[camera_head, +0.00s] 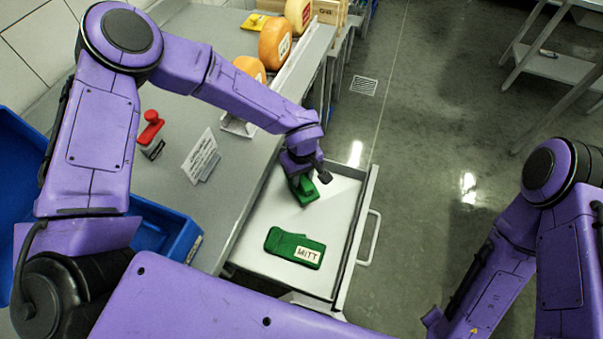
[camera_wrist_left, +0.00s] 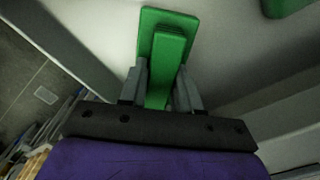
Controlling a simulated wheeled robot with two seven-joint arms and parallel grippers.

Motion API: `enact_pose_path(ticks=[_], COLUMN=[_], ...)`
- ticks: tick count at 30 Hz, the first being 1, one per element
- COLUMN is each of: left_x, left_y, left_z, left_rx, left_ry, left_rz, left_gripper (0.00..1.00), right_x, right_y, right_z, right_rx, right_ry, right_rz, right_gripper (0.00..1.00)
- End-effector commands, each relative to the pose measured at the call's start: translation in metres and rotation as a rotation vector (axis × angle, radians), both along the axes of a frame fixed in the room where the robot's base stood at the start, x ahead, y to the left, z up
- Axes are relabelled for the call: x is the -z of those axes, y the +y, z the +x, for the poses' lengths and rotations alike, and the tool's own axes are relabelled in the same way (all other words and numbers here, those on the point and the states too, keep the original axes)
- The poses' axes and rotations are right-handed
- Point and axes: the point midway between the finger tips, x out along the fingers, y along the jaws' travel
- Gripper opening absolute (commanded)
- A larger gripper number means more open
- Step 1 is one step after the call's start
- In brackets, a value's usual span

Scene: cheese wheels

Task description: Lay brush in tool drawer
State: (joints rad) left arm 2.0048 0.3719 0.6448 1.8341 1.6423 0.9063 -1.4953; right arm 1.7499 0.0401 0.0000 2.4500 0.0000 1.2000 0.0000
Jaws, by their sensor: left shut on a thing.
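A green brush (camera_head: 305,191) is in my left gripper (camera_head: 305,178), inside the open tool drawer (camera_head: 268,212) in the head view. In the left wrist view, the two grey fingers of my left gripper (camera_wrist_left: 160,90) are shut on the raised green handle of the brush (camera_wrist_left: 168,32). The wider green part of the brush is over the pale drawer floor; I cannot tell whether it touches it. My right arm shows at the right of the head view, but its gripper is out of view.
A green mitt (camera_head: 283,243) labelled MITT lies in the near part of the drawer. Orange cheese wheels (camera_head: 275,43) stand at the counter's far end.

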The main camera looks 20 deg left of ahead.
Motion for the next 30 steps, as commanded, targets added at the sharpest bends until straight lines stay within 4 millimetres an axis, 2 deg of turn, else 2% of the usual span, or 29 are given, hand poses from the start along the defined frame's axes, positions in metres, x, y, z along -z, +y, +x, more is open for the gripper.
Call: enact_pose_path(ticks=[8, 9, 11, 18, 21, 23, 30], left_x=[0.002, 0.002, 0.002, 0.001, -0.006, -0.016, -0.077], left_y=[0.000, 0.000, 0.000, 0.000, 0.000, -0.001, -0.001], left_z=[0.000, 0.000, 0.000, 0.000, 0.001, 0.001, 0.001], left_rx=[0.000, 0.000, 0.000, 0.000, -0.002, -0.002, -0.002], left_ry=[-0.001, -0.001, -0.001, -0.001, -0.003, -0.003, -0.006], left_rz=[-0.001, -0.001, -0.001, -0.001, -0.002, -0.002, -0.003], left_gripper=[0.04, 0.42, 0.58, 0.58, 0.58, 0.58, 0.58], right_x=[0.001, 0.001, 0.001, 0.001, 0.001, 0.002, 0.007], right_y=[0.000, 0.000, 0.000, 0.000, 0.000, 0.000, 0.000], right_z=[0.000, 0.000, 0.000, 0.000, 0.000, 0.000, 0.000], right_rx=[0.000, 0.000, 0.000, 0.000, 0.000, 0.000, 0.000], right_ry=[0.000, 0.000, 0.000, 0.000, 0.000, 0.000, 0.000], right_rz=[0.000, 0.000, 0.000, 0.000, 0.000, 0.000, 0.000], right_gripper=[0.43, 0.43, 0.43, 0.43, 0.43, 0.43, 0.43])
